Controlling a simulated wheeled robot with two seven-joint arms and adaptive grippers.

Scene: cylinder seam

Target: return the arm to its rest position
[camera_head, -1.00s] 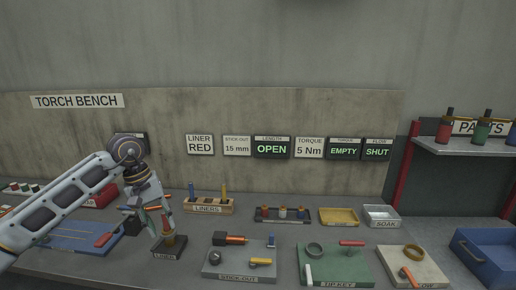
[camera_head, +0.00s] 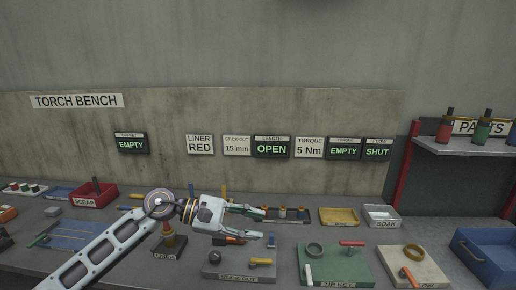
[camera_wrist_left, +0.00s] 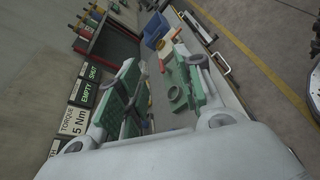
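My left arm (camera_head: 105,245) comes in from the lower left in the head view, low over the bench. My left gripper (camera_head: 262,222) points to the right above the stick-out block (camera_head: 228,268), with its two green-lined fingers apart and nothing between them. In the left wrist view the gripper (camera_wrist_left: 158,62) also shows spread and empty. My right gripper is not in view.
Behind the arm stand the lube holder (camera_head: 168,253) and the partly hidden liner rack (camera_head: 183,209). A red scrap bin (camera_head: 107,198) is at the left. The green tip-key board (camera_head: 335,262), yellow tray (camera_head: 338,224) and blue bin (camera_head: 488,262) are to the right.

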